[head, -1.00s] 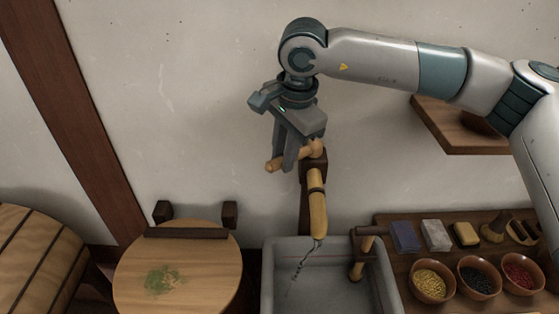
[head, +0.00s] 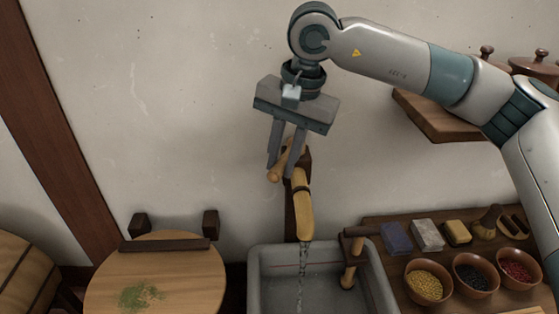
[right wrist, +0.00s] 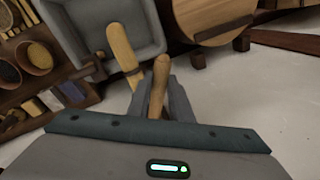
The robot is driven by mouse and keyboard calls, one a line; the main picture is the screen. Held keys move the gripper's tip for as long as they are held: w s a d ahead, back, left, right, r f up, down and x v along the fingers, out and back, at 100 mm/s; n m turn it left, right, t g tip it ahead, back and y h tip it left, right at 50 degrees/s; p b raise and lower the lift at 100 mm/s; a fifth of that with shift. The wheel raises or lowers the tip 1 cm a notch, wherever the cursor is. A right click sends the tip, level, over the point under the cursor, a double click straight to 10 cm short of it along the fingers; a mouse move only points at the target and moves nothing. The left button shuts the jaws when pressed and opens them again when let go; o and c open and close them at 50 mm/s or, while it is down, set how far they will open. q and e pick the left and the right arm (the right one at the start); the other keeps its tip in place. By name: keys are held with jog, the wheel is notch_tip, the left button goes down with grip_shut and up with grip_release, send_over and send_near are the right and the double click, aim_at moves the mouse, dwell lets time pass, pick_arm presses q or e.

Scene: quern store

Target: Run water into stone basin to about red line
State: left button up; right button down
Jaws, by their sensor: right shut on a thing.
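The stone basin (head: 254,292) is grey and stands at the bottom centre; it also shows in the right wrist view (right wrist: 68,30). A thin reddish line (head: 288,266) runs along its inner back wall. The wooden spout (head: 304,212) hangs over the basin, and a clear water stream (head: 303,268) falls from its tip. I cannot make out the water level. My right gripper (head: 281,168) is shut on the wooden tap handle (head: 277,173), which sits between its fingers in the right wrist view (right wrist: 160,75). My left gripper is not in view.
A round wooden lid or table top (head: 180,275) stands left of the basin. Right of it, a wooden counter (head: 395,268) holds soap-like blocks, a brush and bowls of seeds (head: 428,283). A wall shelf (head: 440,122) is behind my right arm. A wooden peg fitting (head: 350,262) stands at the basin's right side.

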jog(key=c, duration=1.6)
grip_release()
jog(key=shift+r, duration=0.1)
jog(key=shift+d+r, duration=0.1)
jog(key=shift+r, duration=0.35)
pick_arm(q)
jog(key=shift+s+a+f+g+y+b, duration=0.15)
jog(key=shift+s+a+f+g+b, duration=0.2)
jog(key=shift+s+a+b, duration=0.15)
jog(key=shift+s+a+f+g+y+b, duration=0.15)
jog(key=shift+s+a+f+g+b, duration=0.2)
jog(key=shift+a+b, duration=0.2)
pick_arm(e)
jog(key=d+r, duration=0.1)
jog(key=r, duration=0.4)
jog(key=s+d+r, duration=0.1)
jog(key=r, duration=1)
jog(key=shift+s+d, duration=0.3)
jog(key=shift+d, duration=0.1)
